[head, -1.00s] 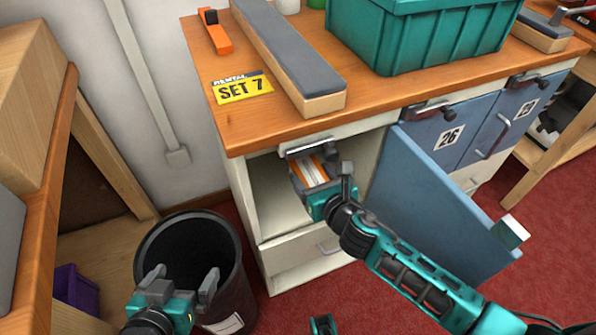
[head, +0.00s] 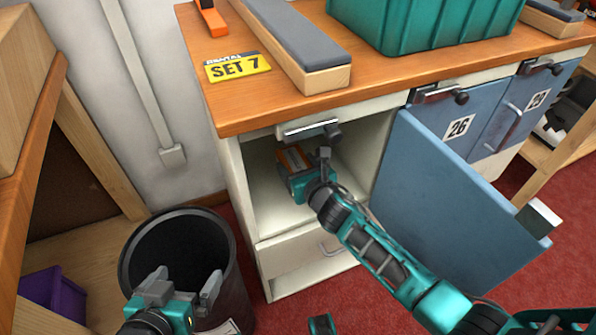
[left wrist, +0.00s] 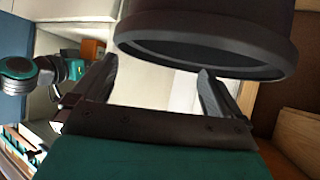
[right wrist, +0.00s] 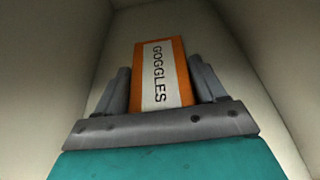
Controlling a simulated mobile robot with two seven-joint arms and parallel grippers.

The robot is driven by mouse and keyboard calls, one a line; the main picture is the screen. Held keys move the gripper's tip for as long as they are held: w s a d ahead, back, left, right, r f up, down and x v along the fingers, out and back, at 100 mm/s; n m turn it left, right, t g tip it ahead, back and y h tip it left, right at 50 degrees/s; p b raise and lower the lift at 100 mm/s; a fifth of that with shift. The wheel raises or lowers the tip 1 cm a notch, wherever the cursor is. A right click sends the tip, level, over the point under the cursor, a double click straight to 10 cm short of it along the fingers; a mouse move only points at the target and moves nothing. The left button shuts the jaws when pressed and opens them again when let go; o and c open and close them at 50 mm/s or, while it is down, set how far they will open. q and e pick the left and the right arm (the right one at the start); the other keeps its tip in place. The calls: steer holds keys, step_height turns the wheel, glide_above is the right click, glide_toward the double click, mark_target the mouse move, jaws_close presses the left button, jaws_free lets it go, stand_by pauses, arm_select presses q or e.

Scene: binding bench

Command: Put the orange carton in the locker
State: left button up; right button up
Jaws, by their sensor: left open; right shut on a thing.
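The orange carton (right wrist: 172,75) has a white label reading GOGGLES in the right wrist view. My right gripper (right wrist: 163,95) is shut on it, with a finger on each side. In the head view the carton (head: 293,158) is inside the open cream locker (head: 262,190), mostly hidden by my right gripper (head: 297,170). Whether it touches the locker floor I cannot tell. The locker's blue door (head: 450,210) stands wide open to the right. My left gripper (head: 185,290) is open and empty, in front of the black bin.
The black bin (head: 140,262) stands left of the locker. The wooden bench top (head: 225,110) overhangs the opening, with a latch (head: 308,130) at its top edge. Shut blue doors numbered 26 (head: 459,127) and 29 (head: 537,99) are to the right.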

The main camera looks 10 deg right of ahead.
steer(key=shift+r, duration=0.1)
steer(key=shift+f, duration=0.2)
steer(key=o, duration=1.2)
